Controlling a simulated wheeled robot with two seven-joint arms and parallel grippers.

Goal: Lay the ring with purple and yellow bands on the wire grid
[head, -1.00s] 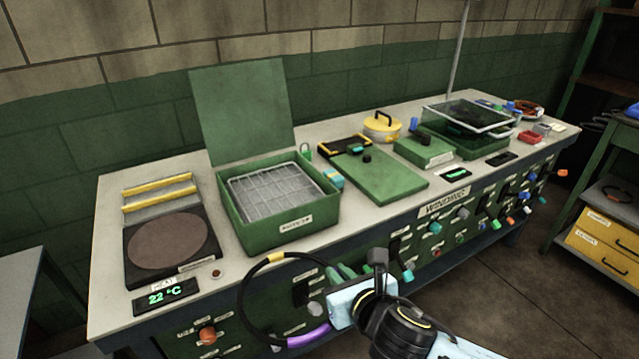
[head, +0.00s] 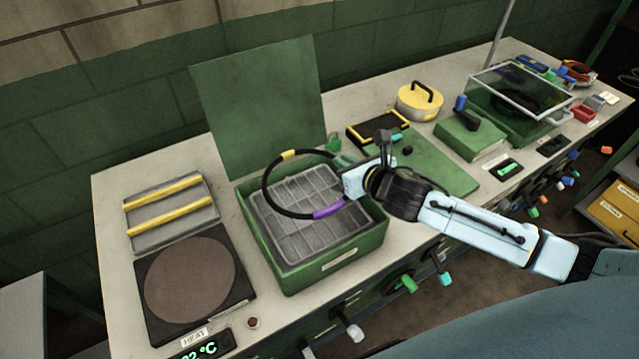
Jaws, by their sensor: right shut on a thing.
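The black ring with a purple band and a yellow band (head: 263,187) is held over the open green box. The wire grid (head: 306,232) lies inside that green box (head: 330,272), whose lid (head: 258,105) stands raised at the back. My right gripper (head: 343,180) is shut on the ring at its right side, between the two bands. The ring appears tilted above the grid; the gap beneath it is hard to judge. The purple band (head: 328,208) is at the lower right and the yellow band (head: 289,155) at the top. My left gripper is not in view.
A round brown hot plate (head: 190,279) and a rack with yellow bars (head: 168,207) are left of the box. A green board (head: 440,165), a yellow round pot (head: 419,101) and a glass-lidded green box (head: 522,92) stand to the right.

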